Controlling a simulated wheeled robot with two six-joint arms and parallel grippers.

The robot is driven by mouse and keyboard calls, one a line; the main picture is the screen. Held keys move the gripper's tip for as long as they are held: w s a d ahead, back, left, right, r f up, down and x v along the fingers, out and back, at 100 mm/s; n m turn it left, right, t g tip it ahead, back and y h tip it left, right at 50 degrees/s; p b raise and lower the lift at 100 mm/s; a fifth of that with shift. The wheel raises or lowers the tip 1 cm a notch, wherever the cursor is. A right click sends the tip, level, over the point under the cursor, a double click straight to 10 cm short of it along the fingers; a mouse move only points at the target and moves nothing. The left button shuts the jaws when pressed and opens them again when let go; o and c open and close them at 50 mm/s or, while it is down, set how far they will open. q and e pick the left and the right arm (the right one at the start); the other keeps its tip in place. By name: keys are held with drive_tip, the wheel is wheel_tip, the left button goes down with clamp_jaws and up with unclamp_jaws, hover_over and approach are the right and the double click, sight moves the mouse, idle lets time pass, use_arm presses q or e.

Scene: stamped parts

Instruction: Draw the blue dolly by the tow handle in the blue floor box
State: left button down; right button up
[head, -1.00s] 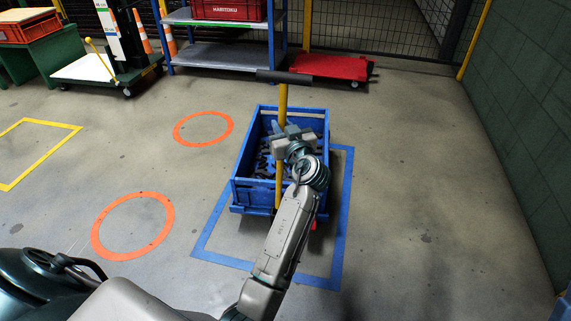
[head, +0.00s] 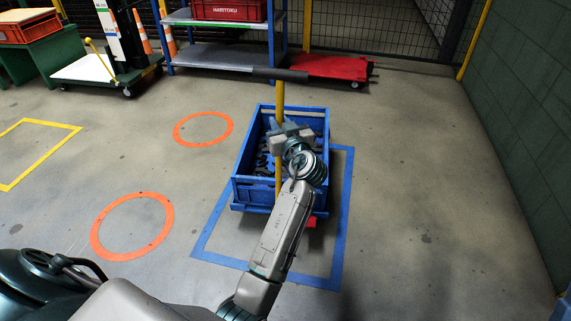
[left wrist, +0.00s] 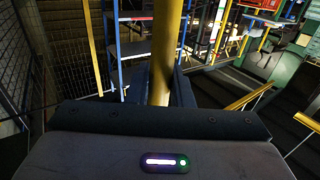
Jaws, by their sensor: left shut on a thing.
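The blue dolly (head: 254,191) is a blue crate on a low base, holding several dark stamped parts (head: 262,163). Its tow handle (head: 280,98) is a yellow upright post with a dark crossbar on top. My left gripper (head: 281,136) is shut on the yellow post, below the crossbar. The post also shows in the left wrist view (left wrist: 165,50), running down between the dark fingers (left wrist: 160,94). The blue floor box (head: 343,215) is a painted outline. The dolly's near part is inside it; its far part sticks out past the far edge. My arm hides part of the dolly's right side.
A red dolly (head: 335,66) and a blue-framed rack (head: 222,57) stand behind. Orange floor rings (head: 132,194) and a yellow outline (head: 42,157) lie to the left. A green wall (head: 530,120) is at the right. The floor near the blue box is clear.

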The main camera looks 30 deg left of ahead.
use_arm(q)
drive_tip(key=shift+s+a+b+x, duration=0.1)
drive_tip(key=shift+b+x, duration=0.15)
drive_tip(key=shift+x, duration=0.85)
drive_tip(key=shift+s+a+b+x, duration=0.1)
drive_tip(key=shift+b+x, duration=0.1)
drive_tip(key=shift+x, duration=0.85)
drive_tip(key=c, duration=1.2)
unclamp_jaws()
